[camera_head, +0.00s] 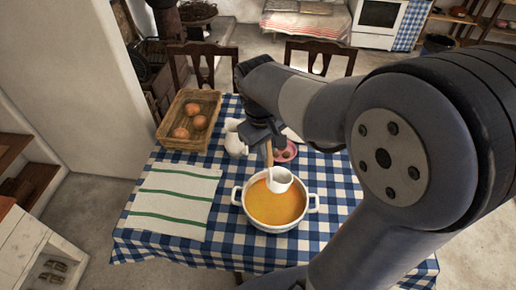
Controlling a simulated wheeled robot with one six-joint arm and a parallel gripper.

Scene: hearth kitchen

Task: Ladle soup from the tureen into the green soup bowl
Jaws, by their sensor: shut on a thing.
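The tureen (240,197) is a white pot with two side handles, holding orange soup (275,208), on the table. My gripper (266,139) is above its far side, shut on the handle of the ladle (279,182). The ladle has a light wooden handle and a white cup. The cup hangs over the far part of the soup, inside the rim in this view. I cannot tell whether it touches the soup or what it holds. No green soup bowl shows; my arm hides the table's right part.
The table has a blue-and-white checked cloth (150,247). A basket (166,139) with brown round items stands at the back left. A green-striped towel (172,200) lies left of the tureen. A white jug (235,143) and a pink dish (291,150) stand behind it. Chairs are at the far edge.

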